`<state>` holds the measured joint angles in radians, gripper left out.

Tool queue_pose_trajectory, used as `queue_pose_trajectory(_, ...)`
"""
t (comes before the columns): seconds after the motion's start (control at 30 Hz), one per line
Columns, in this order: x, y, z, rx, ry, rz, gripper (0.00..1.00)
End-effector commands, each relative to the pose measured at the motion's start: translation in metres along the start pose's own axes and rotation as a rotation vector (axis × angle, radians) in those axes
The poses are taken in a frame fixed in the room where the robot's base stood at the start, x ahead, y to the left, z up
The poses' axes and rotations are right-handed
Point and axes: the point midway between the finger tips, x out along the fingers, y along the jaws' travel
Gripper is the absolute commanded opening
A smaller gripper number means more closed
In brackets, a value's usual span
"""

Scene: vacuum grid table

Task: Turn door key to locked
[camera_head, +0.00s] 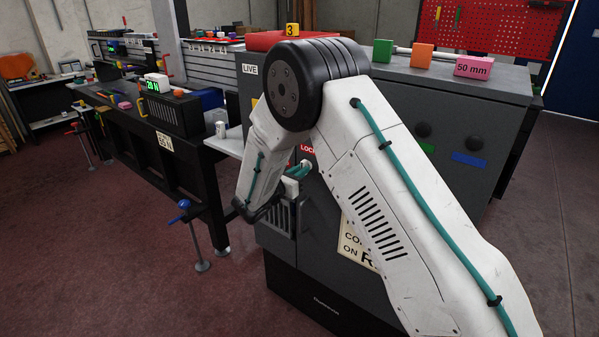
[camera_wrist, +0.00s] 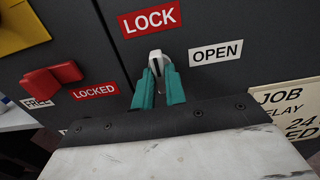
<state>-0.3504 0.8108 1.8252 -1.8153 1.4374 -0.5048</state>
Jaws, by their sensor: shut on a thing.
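The door key (camera_wrist: 155,57) is a small pale piece with a dark slot, on the dark grey cabinet front (camera_wrist: 223,20) below a red LOCK label (camera_wrist: 150,18). It looks roughly upright in the wrist view. A white OPEN label (camera_wrist: 215,54) is to its right and a LOCKED label (camera_wrist: 95,91) is to its lower left. My gripper (camera_wrist: 158,75) has its two teal fingers shut on the key, one on each side. In the head view my gripper (camera_head: 300,170) is at the cabinet front, and my arm hides most of the area around the key.
A red handle (camera_wrist: 52,78) with a FREE label (camera_wrist: 38,103) sits left of the key, below a yellow part (camera_wrist: 20,27). A job notice (camera_wrist: 285,105) is at the lower right. In the head view a bench (camera_head: 150,130) stands left of the cabinet.

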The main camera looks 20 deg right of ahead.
Motion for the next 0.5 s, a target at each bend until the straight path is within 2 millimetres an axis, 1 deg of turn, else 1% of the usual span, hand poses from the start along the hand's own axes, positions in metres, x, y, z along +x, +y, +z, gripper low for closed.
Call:
queue_pose_trajectory(0.07, 0.0001, -0.0006, -0.0007, -0.002, 0.001, -0.001, 0.0)
queue_pose_trajectory(0.1, 0.0001, -0.0006, -0.0007, -0.002, 0.001, -0.001, 0.21)
queue_pose_trajectory(0.13, 0.0001, -0.0006, -0.0007, -0.002, 0.001, -0.001, 0.29)
queue_pose_trajectory(0.17, 0.0001, -0.0005, -0.0007, -0.002, 0.001, -0.001, 0.35)
queue_pose_trajectory(0.4, -0.0001, -0.0002, -0.0002, 0.0, 0.0, 0.0, 0.35)
queue_pose_trajectory(0.5, -0.0046, 0.0003, -0.0002, 0.0, 0.0, 0.001, 0.35)
